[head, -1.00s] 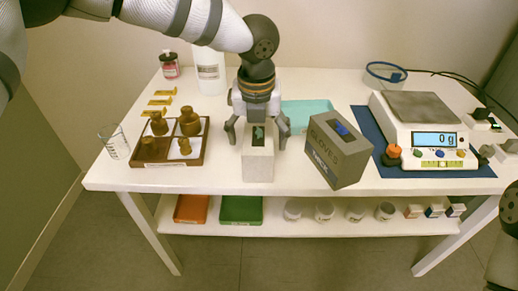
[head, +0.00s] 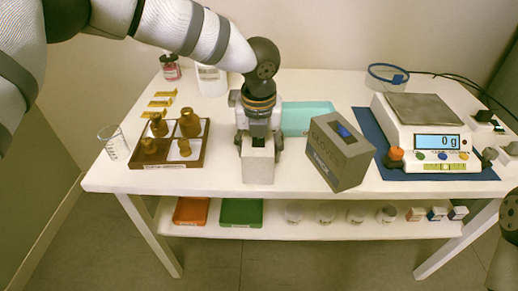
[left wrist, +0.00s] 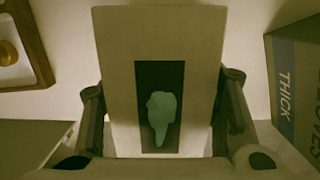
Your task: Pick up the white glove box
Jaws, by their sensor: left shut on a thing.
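The white glove box (head: 258,167) stands upright near the front edge of the table, left of the grey glove box. A teal glove tip shows in the dark slot on its top in the left wrist view, where the box (left wrist: 115,50) fills the middle. My left gripper (head: 258,148) points down over it, with one finger on each side, shut on it. In the left wrist view the gripper (left wrist: 160,115) has its fingers against both sides of the box. The box appears to rest on the table. My right gripper is not visible.
A grey gloves box (head: 338,155) stands close on the right. A wooden tray (head: 160,164) with brown bottles is on the left. A teal box (head: 308,118) lies behind. A scale (head: 425,130) stands on a blue mat at the right. A beaker (head: 113,142) is at the left edge.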

